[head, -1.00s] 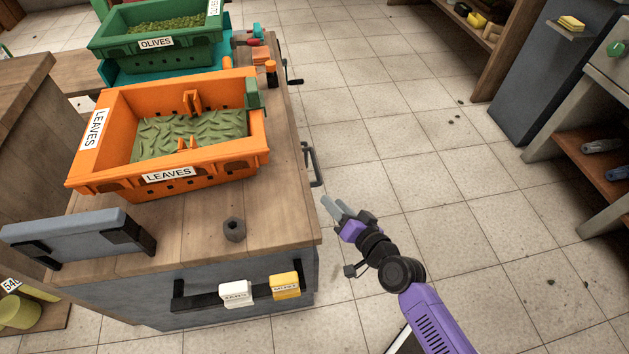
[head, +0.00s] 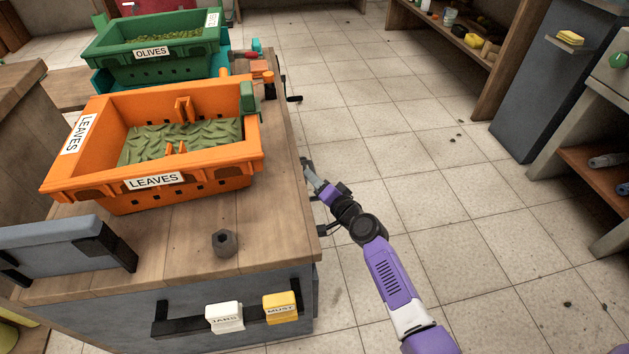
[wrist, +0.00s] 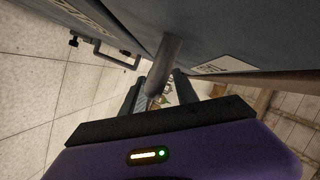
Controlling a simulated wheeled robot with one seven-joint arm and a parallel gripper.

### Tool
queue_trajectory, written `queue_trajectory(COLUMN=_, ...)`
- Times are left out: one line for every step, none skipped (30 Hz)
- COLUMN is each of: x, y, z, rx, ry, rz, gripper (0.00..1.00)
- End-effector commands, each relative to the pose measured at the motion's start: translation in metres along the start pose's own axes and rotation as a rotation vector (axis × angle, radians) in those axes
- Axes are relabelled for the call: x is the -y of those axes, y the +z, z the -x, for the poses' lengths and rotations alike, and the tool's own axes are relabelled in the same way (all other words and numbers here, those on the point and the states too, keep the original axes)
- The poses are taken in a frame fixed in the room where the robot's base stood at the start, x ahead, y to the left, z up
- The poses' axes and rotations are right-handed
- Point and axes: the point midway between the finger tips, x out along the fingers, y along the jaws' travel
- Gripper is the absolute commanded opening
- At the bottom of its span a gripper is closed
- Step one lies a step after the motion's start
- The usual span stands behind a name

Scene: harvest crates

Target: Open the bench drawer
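The wooden-topped bench (head: 275,215) stands at left in the head view. Its drawer handle (head: 306,163) shows dark at the right edge, partly hidden by my gripper (head: 314,178). In the wrist view a grey handle bar (wrist: 165,62) lies between the two dark fingers of my gripper (wrist: 160,90). The fingers are apart, with gaps beside the bar, so the gripper is open around it; whether either finger touches it I cannot tell. The grey drawer front (wrist: 215,35) carries a white label (wrist: 225,65). The drawer's front is hidden in the head view.
An orange crate of leaves (head: 240,152) and a green crate of olives (head: 165,65) stand on the bench. A dark nut (head: 224,242) lies near its front. Another handle (wrist: 108,58) shows in the wrist view.

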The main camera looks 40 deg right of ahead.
Motion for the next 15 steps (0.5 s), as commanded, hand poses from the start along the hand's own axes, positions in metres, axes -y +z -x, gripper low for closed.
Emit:
queue_trajectory(x=0.0000, y=-0.0002, z=-0.0038, rx=-0.001, ry=-0.001, rz=0.000, gripper=0.36)
queue_trajectory(x=-0.0001, y=-0.0001, z=-0.0049, rx=-0.001, ry=0.000, rz=0.000, gripper=0.36)
queue_trajectory(x=-0.0003, y=0.0000, z=-0.0060, rx=0.000, ry=0.000, rz=0.000, gripper=0.36)
queue_trajectory(x=-0.0003, y=0.0000, z=-0.0065, rx=0.000, ry=0.000, rz=0.000, gripper=0.36)
queue_trajectory(x=-0.0003, y=0.0000, z=-0.0068, rx=0.000, ry=0.001, rz=0.000, gripper=0.36)
queue_trajectory(x=-0.0002, y=0.0000, z=-0.0070, rx=0.000, ry=0.001, rz=0.000, gripper=0.36)
queue_trajectory(x=-0.0001, y=-0.0001, z=-0.0070, rx=0.000, ry=0.001, rz=0.001, gripper=0.36)
queue_trajectory(x=-0.0001, y=-0.0001, z=-0.0069, rx=0.000, ry=0.001, rz=0.001, gripper=0.36)
queue_trajectory(x=0.0000, y=-0.0001, z=-0.0068, rx=0.000, ry=0.000, rz=0.001, gripper=0.36)
queue_trajectory(x=0.0000, y=-0.0002, z=-0.0068, rx=0.000, ry=0.000, rz=0.001, gripper=0.36)
queue_trajectory(x=0.0000, y=-0.0002, z=-0.0067, rx=0.000, ry=0.000, rz=0.001, gripper=0.36)
queue_trajectory(x=0.0001, y=-0.0002, z=-0.0067, rx=0.000, ry=0.000, rz=0.001, gripper=0.28)
queue_trajectory(x=0.0001, y=-0.0002, z=-0.0067, rx=0.000, ry=0.000, rz=0.001, gripper=0.22)
queue_trajectory(x=0.0001, y=-0.0002, z=-0.0067, rx=0.000, ry=0.000, rz=0.001, gripper=0.16)
queue_trajectory(x=0.0001, y=-0.0002, z=-0.0067, rx=0.000, ry=0.000, rz=0.001, gripper=0.09)
